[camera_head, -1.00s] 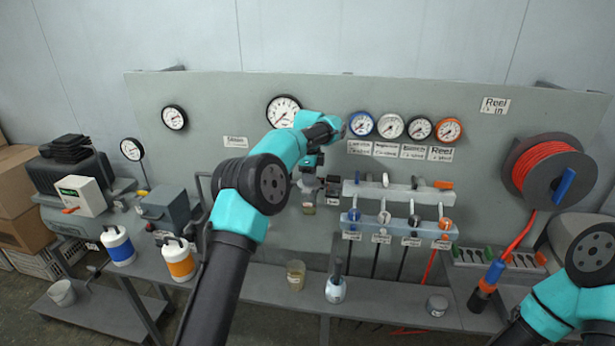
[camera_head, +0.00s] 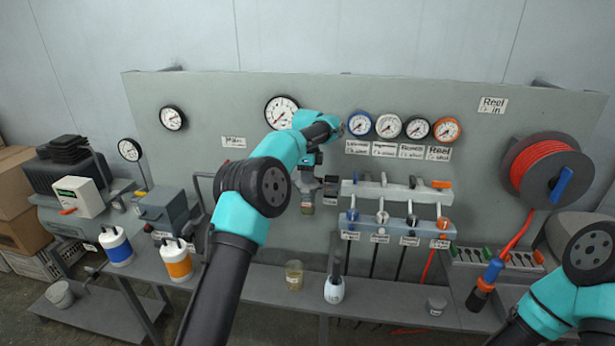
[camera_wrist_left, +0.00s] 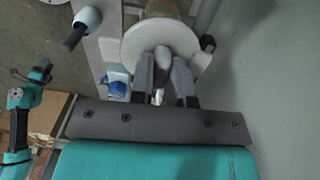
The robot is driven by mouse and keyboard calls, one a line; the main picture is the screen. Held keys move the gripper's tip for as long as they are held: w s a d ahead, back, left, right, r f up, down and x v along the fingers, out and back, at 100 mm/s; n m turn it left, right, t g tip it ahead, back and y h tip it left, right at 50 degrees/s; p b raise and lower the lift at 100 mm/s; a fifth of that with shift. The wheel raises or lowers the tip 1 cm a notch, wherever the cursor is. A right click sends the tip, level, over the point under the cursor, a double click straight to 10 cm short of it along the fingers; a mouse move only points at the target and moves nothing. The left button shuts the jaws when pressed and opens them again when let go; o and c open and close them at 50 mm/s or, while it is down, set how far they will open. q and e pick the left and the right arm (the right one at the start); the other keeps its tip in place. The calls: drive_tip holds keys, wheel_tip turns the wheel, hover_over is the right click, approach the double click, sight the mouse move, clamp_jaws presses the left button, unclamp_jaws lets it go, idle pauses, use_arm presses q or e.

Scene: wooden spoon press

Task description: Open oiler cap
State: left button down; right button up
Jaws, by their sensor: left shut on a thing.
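The oiler (camera_head: 308,192) is a small grey-topped unit with a cloudy bowl, fixed on the panel left of the valve rack. In the left wrist view its cap appears to be the pale round disc (camera_wrist_left: 136,45) with a raised grey knob (camera_wrist_left: 162,57). My left gripper (camera_wrist_left: 162,68) is shut on this knob, one finger on each side. In the head view my left gripper (camera_head: 312,160) is just above the oiler, and my arm partly hides it. Whether the cap is loose cannot be told. My right arm shows at the bottom right; its gripper is out of the head view.
A valve rack (camera_head: 400,190) with several levers stands close to the right of the oiler. Gauges (camera_head: 388,126) sit above it. A red hose reel (camera_head: 545,170) is at the far right. A jar (camera_head: 294,274) and a white bottle (camera_head: 334,290) stand on the shelf below.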

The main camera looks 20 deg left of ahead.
use_arm(q)
drive_tip(key=shift+w+r+g, duration=0.2)
drive_tip(key=shift+r+g, duration=0.05)
drive_tip(key=shift+g, duration=0.35)
use_arm(e)
drive_tip(key=shift+c, duration=0.3)
